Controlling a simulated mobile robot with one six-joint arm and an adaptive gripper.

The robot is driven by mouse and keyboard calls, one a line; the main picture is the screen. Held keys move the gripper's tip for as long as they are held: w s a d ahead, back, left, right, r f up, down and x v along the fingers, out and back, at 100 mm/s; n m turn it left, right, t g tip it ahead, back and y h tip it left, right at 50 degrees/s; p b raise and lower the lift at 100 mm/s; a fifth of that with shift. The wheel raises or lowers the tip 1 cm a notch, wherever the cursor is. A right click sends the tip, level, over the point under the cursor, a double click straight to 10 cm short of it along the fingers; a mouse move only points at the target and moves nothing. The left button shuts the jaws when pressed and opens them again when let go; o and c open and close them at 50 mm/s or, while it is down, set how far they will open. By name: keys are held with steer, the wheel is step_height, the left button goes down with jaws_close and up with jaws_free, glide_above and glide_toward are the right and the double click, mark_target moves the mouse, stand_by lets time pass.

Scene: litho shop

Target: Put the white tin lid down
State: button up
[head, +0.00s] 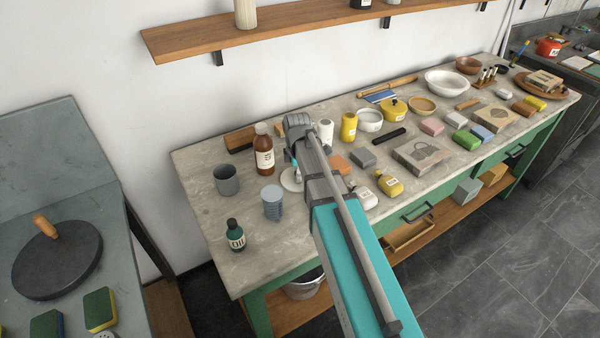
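A flat, round white disc, which looks like the white tin lid (290,181), shows on or just above the grey stone worktop (210,262), left of my arm. My arm hides its right part. My gripper (296,168) points down over the worktop at the disc's far edge and is mostly hidden by my own arm. I cannot tell whether its fingers are open or closed on the disc, or whether the disc touches the worktop.
A ridged blue-grey cup (272,203), grey mug (227,180), brown bottle (264,150) and dark green oil bottle (235,235) stand left of the disc. Yellow bottles, blocks and bowls crowd the right. A wooden shelf (200,39) hangs above.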

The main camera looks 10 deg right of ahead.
steer(key=shift+o, duration=0.4)
steer(key=shift+r, duration=0.2)
step_height(320, 180, up, 12)
steer(key=p, duration=1.2)
stand_by(0.6)
steer(key=s+m, duration=1.6)
steer(key=m, duration=0.1)
steer(key=shift+s+d, duration=0.15)
steer(key=shift+d, duration=0.2)
steer(key=shift+c, duration=0.2)
